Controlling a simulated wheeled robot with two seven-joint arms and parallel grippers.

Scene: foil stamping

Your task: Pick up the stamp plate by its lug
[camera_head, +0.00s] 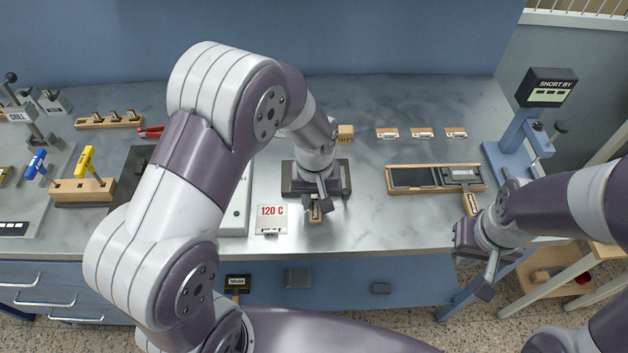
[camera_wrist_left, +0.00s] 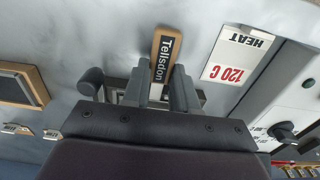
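The stamp plate's wooden lug (camera_head: 315,211) projects toward the bench's front edge from beneath my left gripper (camera_head: 320,197). In the left wrist view the lug (camera_wrist_left: 164,54), with a black "Tellsdon" label, lies between the two grey fingers of my left gripper (camera_wrist_left: 161,92). The fingers stand close along both sides; whether they press on it is unclear. The plate body is mostly hidden by the gripper. A dark grey block (camera_head: 344,180) shows around it. My right gripper (camera_head: 488,268) is low at the right, off the bench's front edge, its opening unclear.
A "120 C" heat sign (camera_head: 271,219) stands just left of the lug. A wooden tray (camera_head: 430,191) holds dark plates, one with a labelled lug (camera_head: 471,204). Blue press (camera_head: 520,140) stands at the right. The bench between block and tray is clear.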

